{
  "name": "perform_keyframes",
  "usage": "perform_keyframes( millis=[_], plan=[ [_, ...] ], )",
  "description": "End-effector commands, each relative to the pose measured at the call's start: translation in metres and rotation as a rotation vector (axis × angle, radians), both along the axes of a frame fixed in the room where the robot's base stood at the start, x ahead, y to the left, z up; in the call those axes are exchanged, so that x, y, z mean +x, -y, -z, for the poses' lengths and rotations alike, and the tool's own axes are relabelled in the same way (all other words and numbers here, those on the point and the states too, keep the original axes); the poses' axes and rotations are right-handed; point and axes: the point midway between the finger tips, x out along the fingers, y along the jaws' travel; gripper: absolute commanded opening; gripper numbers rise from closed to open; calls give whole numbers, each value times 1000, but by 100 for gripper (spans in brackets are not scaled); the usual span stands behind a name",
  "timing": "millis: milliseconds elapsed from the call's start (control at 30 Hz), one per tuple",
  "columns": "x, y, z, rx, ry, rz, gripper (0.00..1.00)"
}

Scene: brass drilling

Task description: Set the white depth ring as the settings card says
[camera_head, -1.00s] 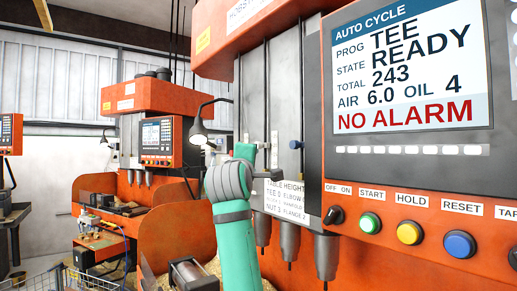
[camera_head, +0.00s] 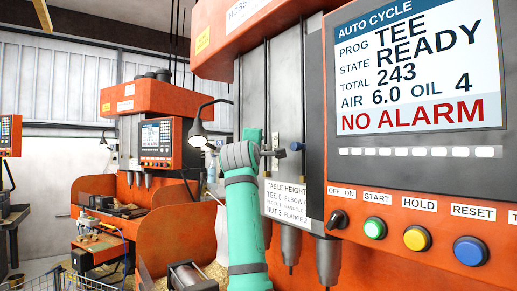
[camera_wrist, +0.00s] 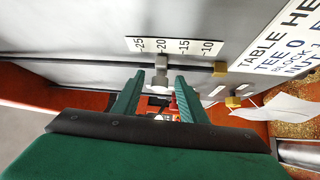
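A pale grey-white block with a rounded white part (camera_wrist: 160,79), which looks like the depth ring, sits on a thin rod in the wrist view, near the 20 mark of the depth scale (camera_wrist: 175,46). My gripper (camera_wrist: 157,84) is open, with its green fingers on either side of this part; I cannot tell whether they touch it. In the head view my gripper (camera_head: 272,152) is at the drill column, mostly hidden by my wrist. A white card (camera_head: 287,201) headed TABLE HEIGHT is on the column, partly covered by my arm; TEE 0 can be read.
The screen (camera_head: 415,75) reads PROG TEE, STATE READY, NO ALARM. Several buttons lie below it, including a green START button (camera_head: 375,228). Two brass blocks (camera_wrist: 220,69) (camera_wrist: 232,102) are right of the fingers.

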Motion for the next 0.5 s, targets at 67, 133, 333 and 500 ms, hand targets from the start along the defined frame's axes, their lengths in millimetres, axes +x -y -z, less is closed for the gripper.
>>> perform_keyframes(
  millis=[67,133,333,500],
  plan=[
    [5,0,-1,0,-1,0,39],
    [9,1,-1,0,-1,-1,39],
    [13,1,-1,0,0,-1,39],
    [13,1,-1,0,0,-1,39]
  ],
)
